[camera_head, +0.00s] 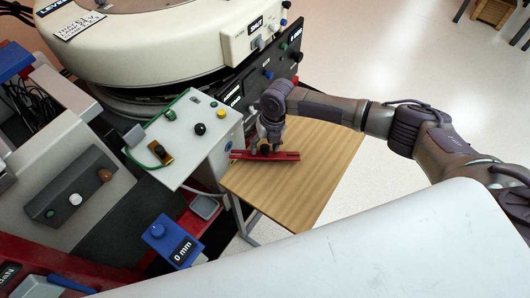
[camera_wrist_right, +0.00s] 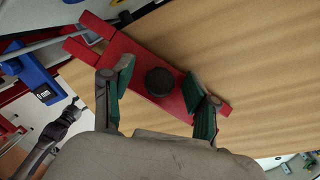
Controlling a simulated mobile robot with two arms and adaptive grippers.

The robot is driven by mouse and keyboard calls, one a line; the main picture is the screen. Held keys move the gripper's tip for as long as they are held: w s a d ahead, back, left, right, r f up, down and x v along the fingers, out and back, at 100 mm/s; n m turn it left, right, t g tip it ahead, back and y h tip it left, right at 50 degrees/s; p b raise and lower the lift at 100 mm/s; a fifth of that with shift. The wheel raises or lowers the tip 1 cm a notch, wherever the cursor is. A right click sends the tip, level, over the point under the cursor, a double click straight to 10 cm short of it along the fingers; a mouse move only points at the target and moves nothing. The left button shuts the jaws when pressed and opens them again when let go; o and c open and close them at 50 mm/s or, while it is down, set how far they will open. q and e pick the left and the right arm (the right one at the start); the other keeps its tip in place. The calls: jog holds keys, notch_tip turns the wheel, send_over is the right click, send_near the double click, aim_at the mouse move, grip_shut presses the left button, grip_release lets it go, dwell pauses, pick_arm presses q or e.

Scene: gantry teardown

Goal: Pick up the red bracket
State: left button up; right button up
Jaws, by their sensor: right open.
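The red bracket (camera_head: 287,156) lies on the wooden tabletop (camera_head: 315,175) near its far left edge. In the right wrist view the bracket (camera_wrist_right: 125,55) is a long flat bar with a forked end at upper left and a round black knob (camera_wrist_right: 159,82) on top. My right gripper (camera_head: 266,147) is over the bracket. In the wrist view its open fingers (camera_wrist_right: 160,77) stand on either side of the knob, with gaps between. Part of the bracket is hidden behind the fingers. A grey arm-like shape (camera_wrist_right: 65,122), perhaps my left arm, shows at lower left; its jaws are unclear.
A pale control box (camera_head: 185,135) with coloured knobs stands close left of the tabletop. The large cream machine (camera_head: 150,45) rises behind. A blue block marked 0 mm (camera_head: 174,241) is at lower left. Open floor (camera_head: 410,60) lies to the right.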

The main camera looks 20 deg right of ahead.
jog(key=shift+c, duration=0.2)
grip_shut()
dwell(0.3)
